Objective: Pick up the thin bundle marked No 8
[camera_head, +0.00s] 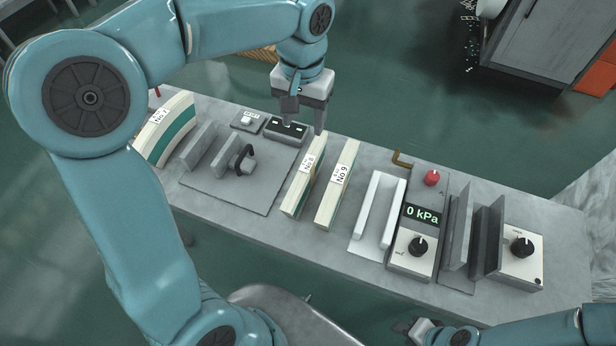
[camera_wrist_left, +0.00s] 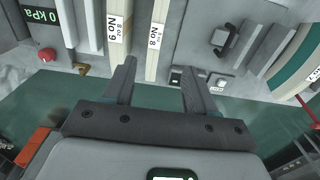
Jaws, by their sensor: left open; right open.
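The thin bundle No 8 (camera_head: 296,196) is a narrow cream strip with a white label, lying on the grey bench just left of a similar bundle No 9 (camera_head: 330,204). My left gripper (camera_head: 304,128) is open and empty, over the bundle's far end. In the left wrist view, No 8 (camera_wrist_left: 158,40) lies in the gap between the open fingers (camera_wrist_left: 158,72), nearer the left finger, with No 9 (camera_wrist_left: 117,35) beyond that finger. Whether the fingers are level with the bundle I cannot tell. My right gripper (camera_head: 424,328) is open at the bottom edge, away from the bundles.
The thick bundle No 7 (camera_head: 165,128) stands at the left, near a grey plate-and-clamp fixture (camera_head: 225,150). A black-topped box (camera_head: 287,130) is close to the left gripper. White rails (camera_head: 379,208), a pressure panel (camera_head: 411,255) and upright grey plates (camera_head: 472,235) stand to the right.

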